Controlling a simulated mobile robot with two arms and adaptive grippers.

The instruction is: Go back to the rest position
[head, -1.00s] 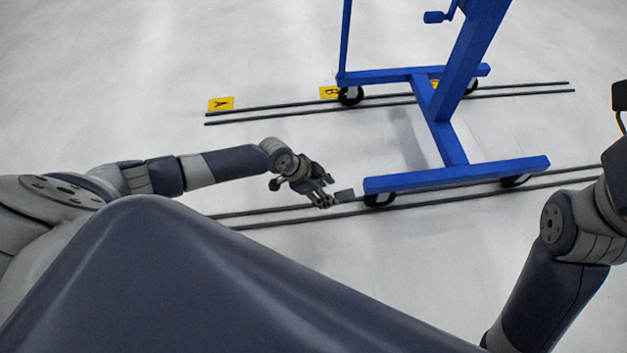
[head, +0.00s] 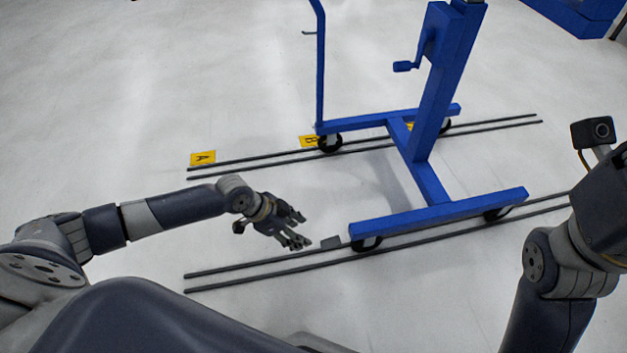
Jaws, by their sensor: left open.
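My left gripper (head: 294,234) is open and empty, reaching in from the left above the floor. Its fingers point to the lower right. In the picture it lies just left of the near end of a blue wheeled stand (head: 435,216), with a gap between them. My right arm (head: 560,265) shows at the right edge with a small camera (head: 593,133) on it. The right gripper itself is outside the picture.
The blue stand has black casters and a crank handle (head: 407,66). Dark rails (head: 250,268) run along the floor beneath it. Yellow floor markers A (head: 203,158) and B (head: 309,141) lie by the far rails. Another blue structure (head: 575,14) is at top right. The left floor is clear.

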